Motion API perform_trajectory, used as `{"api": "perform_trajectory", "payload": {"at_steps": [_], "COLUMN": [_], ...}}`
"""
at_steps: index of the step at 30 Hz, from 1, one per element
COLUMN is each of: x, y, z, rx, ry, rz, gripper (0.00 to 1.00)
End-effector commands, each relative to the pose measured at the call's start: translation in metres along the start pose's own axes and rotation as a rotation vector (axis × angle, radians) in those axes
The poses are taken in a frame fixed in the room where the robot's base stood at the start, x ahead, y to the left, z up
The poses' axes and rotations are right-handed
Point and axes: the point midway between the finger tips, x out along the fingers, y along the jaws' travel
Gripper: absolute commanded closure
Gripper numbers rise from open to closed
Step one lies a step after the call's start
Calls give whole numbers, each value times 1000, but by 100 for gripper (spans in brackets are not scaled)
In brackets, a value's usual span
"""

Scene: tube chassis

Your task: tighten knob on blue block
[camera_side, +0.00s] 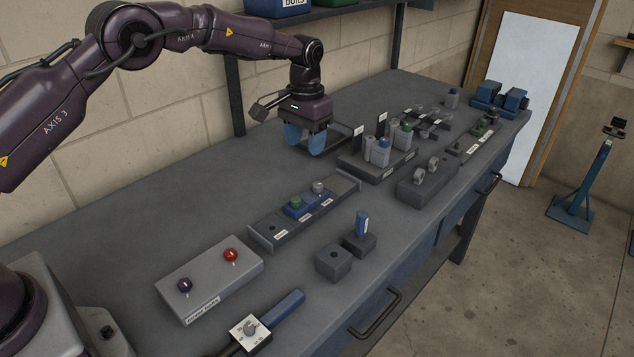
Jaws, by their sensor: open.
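A dark rail (264,229) lies on the bench in the middle of the view. Two small blue blocks sit in it side by side. The left blue block (291,212) carries a green knob (295,202). The right blue block (323,199) carries a grey knob (318,186). I cannot tell how tight either knob is. My gripper (304,147) has blue fingers pointing down. It is open and empty, in the air above and behind the rail, touching neither block.
A grey box (208,278) with a purple and a red knob stands front left. A block holding an upright blue handle (361,224) and a block with a hole (333,262) stand right of the rail. A rack with grey bottles (376,167) stands farther back.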

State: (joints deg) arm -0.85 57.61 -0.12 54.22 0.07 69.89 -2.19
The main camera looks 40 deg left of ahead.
Motion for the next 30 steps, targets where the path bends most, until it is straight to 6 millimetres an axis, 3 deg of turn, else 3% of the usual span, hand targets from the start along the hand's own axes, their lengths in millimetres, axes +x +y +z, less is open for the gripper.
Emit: {"api": "perform_trajectory", "payload": {"at_steps": [3, 6, 9, 13, 30], "x": [11, 7, -4, 5, 109], "y": [2, 2, 2, 2, 2], "z": [-20, -30, -35, -33, -36], "rx": [-73, -132, -179, -204, -201], "ry": [9, 25, 40, 27, 29], "rz": [1, 2, 4, 3, 4], "gripper": [49, 49, 49, 49, 49]}}
